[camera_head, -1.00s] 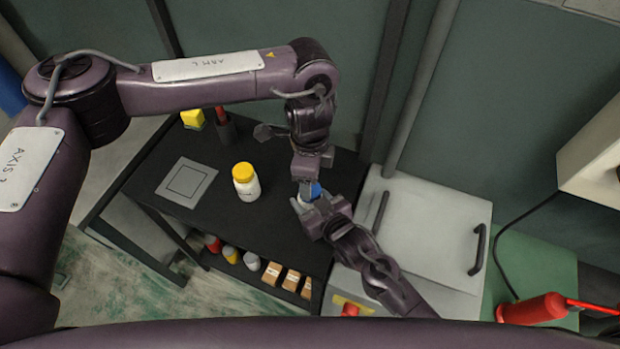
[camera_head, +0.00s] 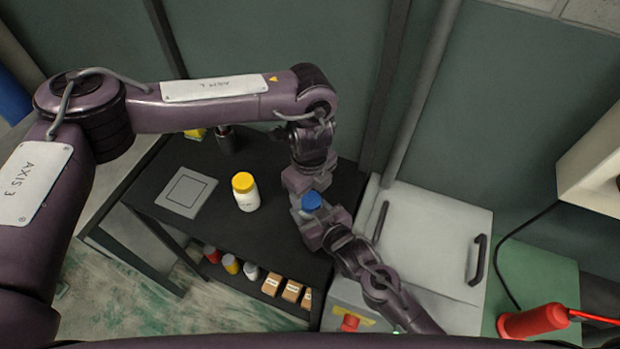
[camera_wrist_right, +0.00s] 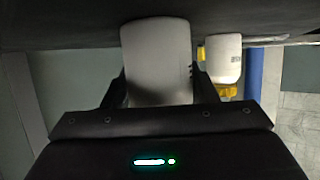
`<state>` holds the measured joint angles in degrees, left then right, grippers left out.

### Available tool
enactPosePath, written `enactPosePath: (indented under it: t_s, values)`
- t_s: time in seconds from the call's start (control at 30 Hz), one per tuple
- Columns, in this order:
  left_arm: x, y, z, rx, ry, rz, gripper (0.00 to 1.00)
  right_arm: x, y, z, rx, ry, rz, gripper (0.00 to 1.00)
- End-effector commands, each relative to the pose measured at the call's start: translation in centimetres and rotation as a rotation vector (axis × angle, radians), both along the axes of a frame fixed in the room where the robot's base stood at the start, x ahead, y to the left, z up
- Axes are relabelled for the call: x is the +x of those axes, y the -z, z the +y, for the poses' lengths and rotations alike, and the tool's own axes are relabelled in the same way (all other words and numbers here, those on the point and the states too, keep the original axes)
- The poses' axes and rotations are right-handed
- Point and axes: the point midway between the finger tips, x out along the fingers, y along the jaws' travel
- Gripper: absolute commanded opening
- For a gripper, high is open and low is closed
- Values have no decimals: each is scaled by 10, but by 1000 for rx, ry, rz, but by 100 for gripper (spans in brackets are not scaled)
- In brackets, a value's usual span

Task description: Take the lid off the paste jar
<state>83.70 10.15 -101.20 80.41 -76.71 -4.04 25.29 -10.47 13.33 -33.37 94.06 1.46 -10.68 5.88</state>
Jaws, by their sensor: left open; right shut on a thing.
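A white jar with a blue lid (camera_head: 312,201) stands in my right gripper (camera_head: 318,222) at the right part of the black table. The right gripper is shut on the jar's white body (camera_wrist_right: 157,60), which fills the middle of the right wrist view. The blue lid sits at the top of the jar. My left gripper (camera_head: 303,187) is open right beside the blue lid, on its far side; whether it touches the lid I cannot tell. The lower part of the jar is hidden by the right gripper in the head view.
A white jar with a yellow lid (camera_head: 246,192) stands mid-table; it also shows in the right wrist view (camera_wrist_right: 224,60). A grey square plate (camera_head: 186,192) lies left. A dark cup (camera_head: 226,138) and a yellow item (camera_head: 195,133) are behind. A grey chest (camera_head: 430,240) adjoins right.

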Motion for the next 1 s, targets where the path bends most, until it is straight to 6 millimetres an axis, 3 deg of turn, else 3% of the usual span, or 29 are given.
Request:
enactPosePath:
  t_s: [0.2,0.5,0.87,1.0]
  values:
    - [0,20,0,-1,-1,1,63,0,0,0,1,0,-1,0]
    - [0,22,0,-1,-2,-1,63,0,0,0,1,0,-1,0]
    - [0,22,0,-1,-2,-1,17,0,0,0,1,0,-1,0]
    - [0,22,-1,-2,-47,-1,17,0,0,0,1,0,-1,0]
